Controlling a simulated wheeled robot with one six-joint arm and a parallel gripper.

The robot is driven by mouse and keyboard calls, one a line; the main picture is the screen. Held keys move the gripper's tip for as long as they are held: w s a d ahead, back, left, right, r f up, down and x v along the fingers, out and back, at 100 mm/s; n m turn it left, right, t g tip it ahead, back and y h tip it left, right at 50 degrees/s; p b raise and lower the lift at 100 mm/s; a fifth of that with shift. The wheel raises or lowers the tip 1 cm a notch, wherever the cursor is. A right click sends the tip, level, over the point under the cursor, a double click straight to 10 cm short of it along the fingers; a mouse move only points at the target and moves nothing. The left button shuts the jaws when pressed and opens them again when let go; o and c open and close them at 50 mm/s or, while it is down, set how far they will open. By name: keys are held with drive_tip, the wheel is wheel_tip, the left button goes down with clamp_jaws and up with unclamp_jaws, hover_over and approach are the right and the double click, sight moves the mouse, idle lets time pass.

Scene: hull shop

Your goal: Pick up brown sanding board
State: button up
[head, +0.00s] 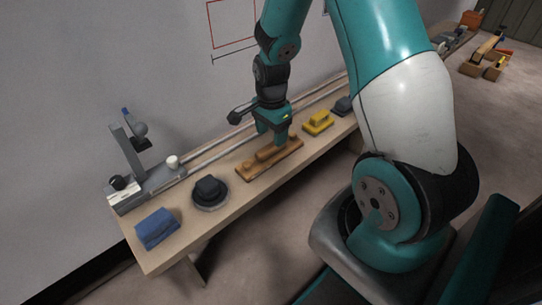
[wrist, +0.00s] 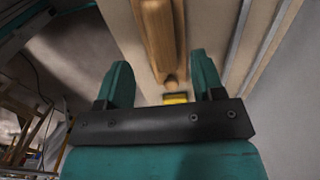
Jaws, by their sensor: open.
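The brown sanding board (head: 250,174) lies flat on the long wooden bench, a wooden base with a raised grip bar along it. My gripper (head: 272,141) is over its far half in the head view, fingers pointing down. In the wrist view the board (wrist: 158,38) extends away from the open fingers (wrist: 163,80), with its near end between them in the picture. The fingers look empty. I cannot tell whether they touch the board, as my gripper hides part of it.
On the bench (head: 160,262), a yellow sanding tool (head: 318,123) and a dark block (head: 343,106) lie beyond the board. A wall runs behind the bench.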

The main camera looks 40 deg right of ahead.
sight(271, 145)
wheel_tip(271, 145, down, 5)
drive_tip(key=shift+w+f+b, duration=0.15)
drive_tip(key=shift+f+b, duration=0.05)
drive_tip(key=shift+b, duration=0.45)
clamp_jaws()
drive_tip(key=shift+r, duration=0.15)
wheel_tip(271, 145, up, 20)
drive_tip(key=p, duration=0.4)
